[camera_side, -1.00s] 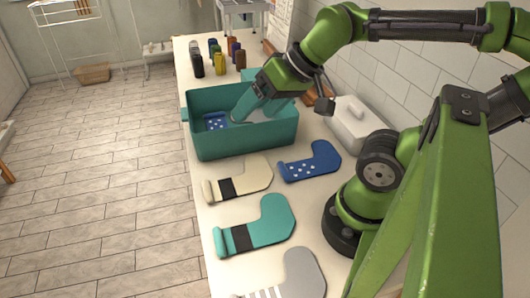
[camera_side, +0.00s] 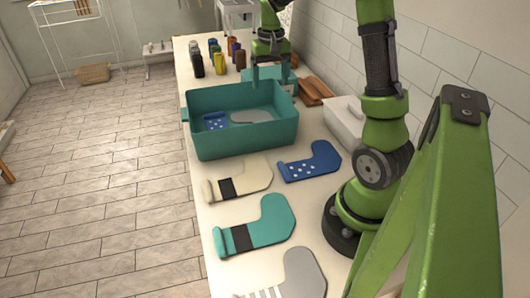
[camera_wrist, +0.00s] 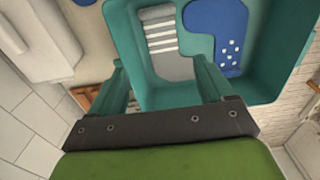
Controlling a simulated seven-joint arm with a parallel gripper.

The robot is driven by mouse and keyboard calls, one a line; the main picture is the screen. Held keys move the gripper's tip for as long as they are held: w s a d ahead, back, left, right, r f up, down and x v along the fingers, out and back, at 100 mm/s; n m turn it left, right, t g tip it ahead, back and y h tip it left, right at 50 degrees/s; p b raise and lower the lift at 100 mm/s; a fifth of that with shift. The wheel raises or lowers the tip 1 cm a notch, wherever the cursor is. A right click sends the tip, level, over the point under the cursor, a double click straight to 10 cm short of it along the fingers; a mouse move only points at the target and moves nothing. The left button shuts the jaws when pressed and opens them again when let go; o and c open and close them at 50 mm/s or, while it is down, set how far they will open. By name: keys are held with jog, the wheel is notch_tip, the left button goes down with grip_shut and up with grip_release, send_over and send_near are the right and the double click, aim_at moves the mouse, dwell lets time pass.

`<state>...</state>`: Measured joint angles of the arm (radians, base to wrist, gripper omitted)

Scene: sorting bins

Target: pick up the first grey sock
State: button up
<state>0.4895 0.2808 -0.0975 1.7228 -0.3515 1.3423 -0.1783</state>
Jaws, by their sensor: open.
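A grey sock (camera_side: 252,116) lies flat inside the teal bin (camera_side: 250,143), next to a blue sock with white dots (camera_side: 215,122). In the wrist view the grey sock (camera_wrist: 165,42) shows white stripes, with the blue sock (camera_wrist: 216,30) to its right. Another grey sock with white stripes (camera_side: 303,272) lies on the table at the front, partly cut off by the picture edge. My gripper (camera_side: 272,84) is open and empty above the far right part of the bin. Its two teal fingers also show apart in the wrist view (camera_wrist: 160,62).
A cream sock (camera_side: 255,175), a teal sock (camera_side: 268,222) and another dotted blue sock (camera_side: 318,161) lie on the table in front of the bin. Several coloured bottles (camera_side: 220,62) stand behind it. A white container (camera_side: 345,122) stands right of the bin.

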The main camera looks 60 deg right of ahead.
notch_tip(320, 180, down, 16)
jog(key=shift+s+a+f, duration=0.15)
jog(key=shift+f, duration=0.1)
jog(key=c, duration=0.8)
notch_tip(320, 180, up, 10)
jog(key=shift+w+a+r, duration=0.2)
jog(key=shift+w+a, duration=0.5)
jog(key=shift+w, duration=0.05)
jog(key=shift+w+a+r, duration=0.15)
jog(key=shift+w+a, duration=0.6)
jog(key=shift+w, duration=0.05)
jog(key=shift+w+a+r, duration=0.2)
jog(key=shift+w+a, duration=0.5)
jog(key=shift+w, duration=0.05)
